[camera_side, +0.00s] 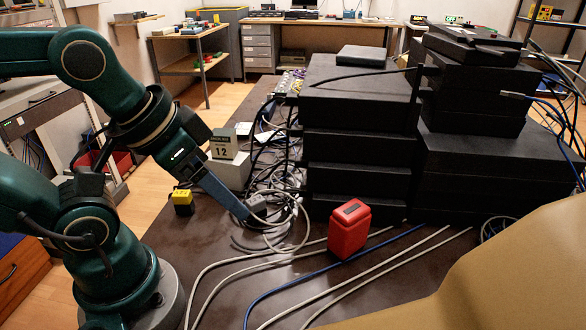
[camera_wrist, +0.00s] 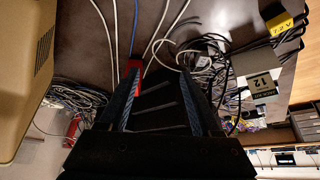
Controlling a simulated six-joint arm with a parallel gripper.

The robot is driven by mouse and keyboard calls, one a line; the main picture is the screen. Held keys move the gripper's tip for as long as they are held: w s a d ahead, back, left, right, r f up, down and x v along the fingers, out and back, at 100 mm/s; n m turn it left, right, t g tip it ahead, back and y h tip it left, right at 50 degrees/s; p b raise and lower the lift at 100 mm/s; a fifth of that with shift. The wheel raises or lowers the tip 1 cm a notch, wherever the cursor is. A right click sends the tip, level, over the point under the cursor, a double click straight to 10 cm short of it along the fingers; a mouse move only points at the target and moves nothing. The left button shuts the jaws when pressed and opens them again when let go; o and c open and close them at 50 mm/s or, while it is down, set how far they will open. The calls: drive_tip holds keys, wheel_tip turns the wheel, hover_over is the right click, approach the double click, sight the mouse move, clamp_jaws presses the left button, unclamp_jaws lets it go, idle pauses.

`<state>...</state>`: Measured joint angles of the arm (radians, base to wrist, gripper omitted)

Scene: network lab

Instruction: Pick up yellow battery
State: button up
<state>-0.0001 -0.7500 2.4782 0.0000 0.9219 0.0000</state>
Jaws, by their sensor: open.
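The yellow battery (camera_side: 183,203) stands on the dark table to the left of my gripper (camera_side: 240,210) in the side view. It has a dark lower part. In the wrist view, the yellow battery (camera_wrist: 279,24) is at the upper right, well outside my fingers. My gripper (camera_wrist: 160,88) is open there, with one finger on each side and nothing held between them. In the side view, my gripper points down over a heap of grey cables and is apart from the battery.
A red box (camera_side: 350,229) stands right of my gripper. A pale block labelled 12 (camera_side: 223,143) is behind the battery. Stacked black boxes (camera_side: 358,110) fill the back right. Loose cables (camera_side: 275,215) cover the table middle, and a beige casing (camera_side: 510,270) is at front right.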

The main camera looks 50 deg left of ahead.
wheel_tip(320, 180, up, 4)
drive_tip(key=m+g+y, duration=0.8)
drive_tip(key=g, duration=0.8)
hover_over(188, 192)
drive_tip(key=f, duration=1.8)
drive_tip(key=shift+s+a, duration=0.15)
drive_tip(key=shift+s, duration=0.15)
drive_tip(key=shift+s+a+f, duration=0.1)
drive_tip(key=shift+s+f, duration=0.05)
drive_tip(key=shift+f, duration=0.05)
drive_tip(key=shift+x, duration=2.4)
drive_tip(key=shift+r, duration=0.1)
clamp_jaws()
